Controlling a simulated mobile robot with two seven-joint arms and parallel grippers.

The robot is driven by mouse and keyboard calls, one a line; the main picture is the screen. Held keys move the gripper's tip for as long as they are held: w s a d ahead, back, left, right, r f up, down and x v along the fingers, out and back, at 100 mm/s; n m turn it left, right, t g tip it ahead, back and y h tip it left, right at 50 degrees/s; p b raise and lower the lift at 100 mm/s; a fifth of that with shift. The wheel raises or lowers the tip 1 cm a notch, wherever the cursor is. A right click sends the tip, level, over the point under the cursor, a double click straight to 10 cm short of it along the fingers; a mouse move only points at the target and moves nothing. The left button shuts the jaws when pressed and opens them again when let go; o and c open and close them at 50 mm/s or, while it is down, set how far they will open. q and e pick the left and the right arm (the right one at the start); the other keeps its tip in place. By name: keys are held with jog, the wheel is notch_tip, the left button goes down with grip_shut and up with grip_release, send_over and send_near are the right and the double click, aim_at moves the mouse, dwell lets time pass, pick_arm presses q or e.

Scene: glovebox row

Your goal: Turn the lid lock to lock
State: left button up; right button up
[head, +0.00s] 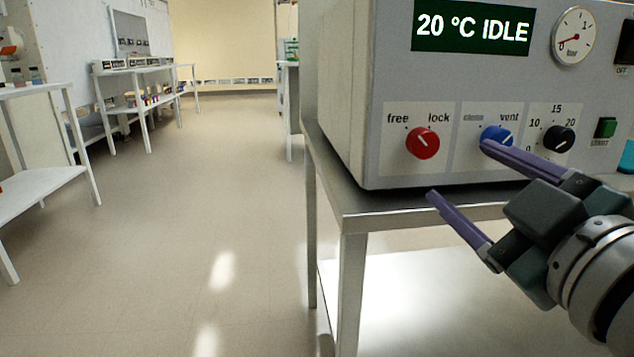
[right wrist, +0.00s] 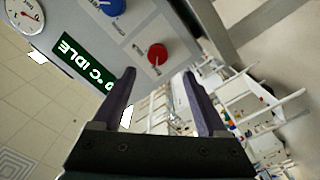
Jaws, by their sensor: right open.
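The lid lock is a red round knob (head: 422,143) on the lower left of the grey machine's front panel, under the words "free" and "lock". Its white mark appears to point up-left, towards "free". My right gripper (head: 458,171) is open and empty, in front of the panel, to the right of and below the red knob in the head view. In the right wrist view the red knob (right wrist: 157,55) shows beyond the gap between the open fingertips (right wrist: 159,78), apart from them. My left gripper is not in view.
A blue knob (head: 496,134) marked "vent" is partly behind my upper finger. A black dial (head: 559,139), a green button (head: 606,127), a gauge (head: 574,38) and a display (head: 472,27) reading "20 °C IDLE" share the panel. The machine stands on a metal table (head: 385,211); open floor lies left.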

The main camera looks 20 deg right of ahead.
aim_at(428, 147)
jog(key=b+x, duration=0.2)
jog(key=x, duration=0.7)
jog(key=shift+d, duration=0.2)
jog(key=shift+w+d+r, duration=0.1)
jog(key=shift+w, duration=0.35)
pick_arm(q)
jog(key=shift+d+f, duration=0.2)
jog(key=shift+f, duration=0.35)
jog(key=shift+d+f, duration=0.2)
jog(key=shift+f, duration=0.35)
pick_arm(e)
jog(key=shift+c, duration=1.4)
grip_shut()
